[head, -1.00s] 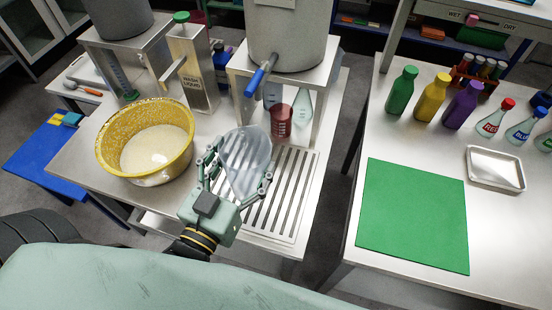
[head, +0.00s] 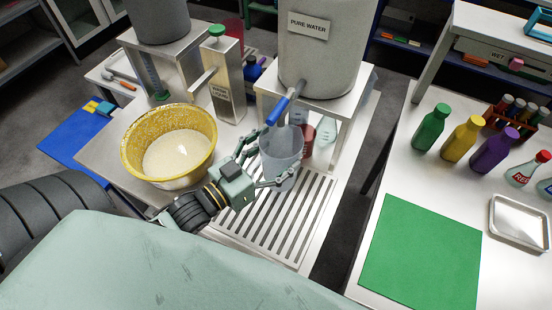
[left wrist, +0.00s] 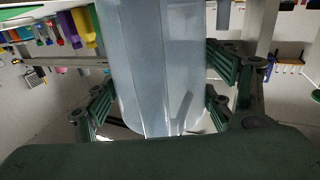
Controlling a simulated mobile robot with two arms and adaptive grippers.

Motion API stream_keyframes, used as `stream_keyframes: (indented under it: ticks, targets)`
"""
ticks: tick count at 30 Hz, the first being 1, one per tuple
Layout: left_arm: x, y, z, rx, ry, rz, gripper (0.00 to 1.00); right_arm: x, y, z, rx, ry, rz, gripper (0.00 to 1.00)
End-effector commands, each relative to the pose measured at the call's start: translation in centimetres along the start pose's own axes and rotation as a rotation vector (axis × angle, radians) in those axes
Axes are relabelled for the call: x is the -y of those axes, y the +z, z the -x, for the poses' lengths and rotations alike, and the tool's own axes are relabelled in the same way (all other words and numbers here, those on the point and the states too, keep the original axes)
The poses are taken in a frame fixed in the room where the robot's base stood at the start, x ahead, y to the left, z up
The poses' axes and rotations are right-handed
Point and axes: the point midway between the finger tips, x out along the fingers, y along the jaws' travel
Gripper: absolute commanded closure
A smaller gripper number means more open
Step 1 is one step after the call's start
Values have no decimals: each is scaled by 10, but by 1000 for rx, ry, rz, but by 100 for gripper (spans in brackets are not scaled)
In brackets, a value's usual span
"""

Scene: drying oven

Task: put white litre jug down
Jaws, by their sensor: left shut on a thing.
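The white litre jug (head: 283,144) is a pale, translucent vessel. It stands about upright in my left gripper (head: 272,160), in front of the grey pure water tank (head: 318,62) and close to its blue-handled tap (head: 278,110). The left gripper's fingers are shut around the jug's sides. In the left wrist view the jug (left wrist: 155,70) fills the middle between the fingers (left wrist: 160,105). The slotted drain grid (head: 275,225) lies below and in front of it. I cannot tell whether the jug's base touches the grid. My right gripper is not in view.
A yellow speckled basin (head: 135,155) stands left of the gripper. A red beaker (head: 306,137) and a clear flask (head: 327,130) stand behind the jug, under the tank stand. The front of the grid is clear. A green mat (head: 420,255) lies on the right table.

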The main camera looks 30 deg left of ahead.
Motion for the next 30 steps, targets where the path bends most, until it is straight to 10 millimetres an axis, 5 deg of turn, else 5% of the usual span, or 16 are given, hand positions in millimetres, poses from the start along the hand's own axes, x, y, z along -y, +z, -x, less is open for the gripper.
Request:
stream_keyframes:
  ticks: [14,26,27,30]
  targets:
    - [11,46,-9,0,0,2,68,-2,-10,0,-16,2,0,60]
    - [11,52,-8,0,1,2,68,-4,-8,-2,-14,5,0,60]
    - [11,52,-8,1,1,2,21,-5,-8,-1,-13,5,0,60]
    - [11,52,-8,1,1,2,12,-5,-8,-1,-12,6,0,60]
